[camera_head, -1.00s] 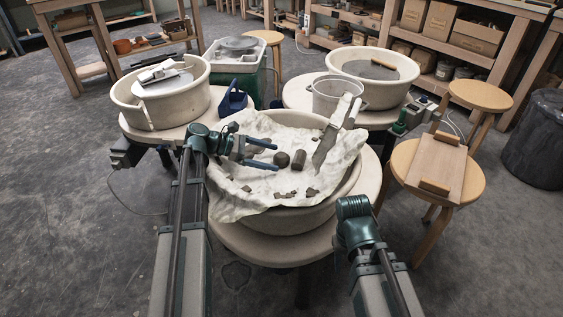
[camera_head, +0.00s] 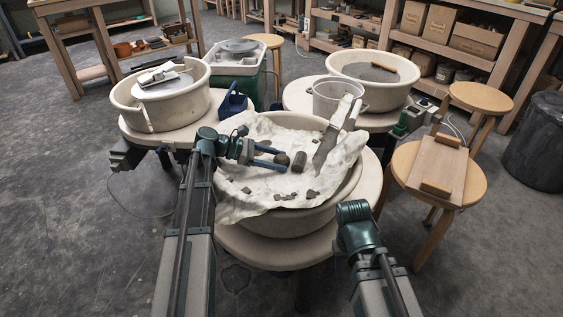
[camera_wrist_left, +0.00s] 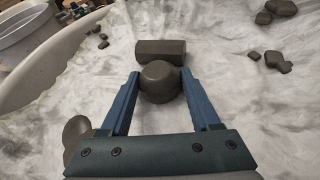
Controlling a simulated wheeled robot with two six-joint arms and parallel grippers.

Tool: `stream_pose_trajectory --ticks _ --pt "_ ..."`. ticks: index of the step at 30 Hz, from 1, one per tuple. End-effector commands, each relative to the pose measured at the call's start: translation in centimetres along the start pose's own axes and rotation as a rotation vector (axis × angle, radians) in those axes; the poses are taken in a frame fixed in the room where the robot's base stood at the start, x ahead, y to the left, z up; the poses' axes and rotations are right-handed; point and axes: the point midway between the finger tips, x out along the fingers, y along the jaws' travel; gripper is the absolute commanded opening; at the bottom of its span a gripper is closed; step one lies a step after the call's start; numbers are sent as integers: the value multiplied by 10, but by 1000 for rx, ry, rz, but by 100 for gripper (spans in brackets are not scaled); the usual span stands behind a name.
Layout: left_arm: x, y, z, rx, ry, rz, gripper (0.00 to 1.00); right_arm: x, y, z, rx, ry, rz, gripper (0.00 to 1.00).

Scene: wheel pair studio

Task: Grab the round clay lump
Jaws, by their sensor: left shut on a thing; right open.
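The round clay lump (camera_head: 281,158) is dark grey-brown and lies on a white cloth (camera_head: 240,205) draped over a basin. It shows clearly in the left wrist view (camera_wrist_left: 160,82). My left gripper (camera_head: 283,161) has its blue fingers on both sides of the lump, shut on it. A short clay cylinder (camera_wrist_left: 160,50) lies just beyond the lump, close to it; it also shows in the head view (camera_head: 299,161). The fingers of my right gripper are not visible; only part of my right arm shows at the lower right.
Another rounded dark lump (camera_wrist_left: 76,132) sits beside the left gripper, partly hidden. Small clay bits (camera_head: 285,196) lie on the near cloth. A clear bucket (camera_head: 335,98) stands behind the basin (camera_head: 285,221). A stool with a board (camera_head: 437,168) stands at right.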

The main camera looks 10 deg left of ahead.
Motion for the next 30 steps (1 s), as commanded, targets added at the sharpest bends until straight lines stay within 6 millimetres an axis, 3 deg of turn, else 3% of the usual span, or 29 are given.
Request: stream_pose_trajectory --ticks 13,30 --pt "-6 1 13 0 0 0 1 -14 2 1 -2 0 0 50" --pt "-36 9 87 0 0 0 1 -94 11 6 8 -4 7 50"
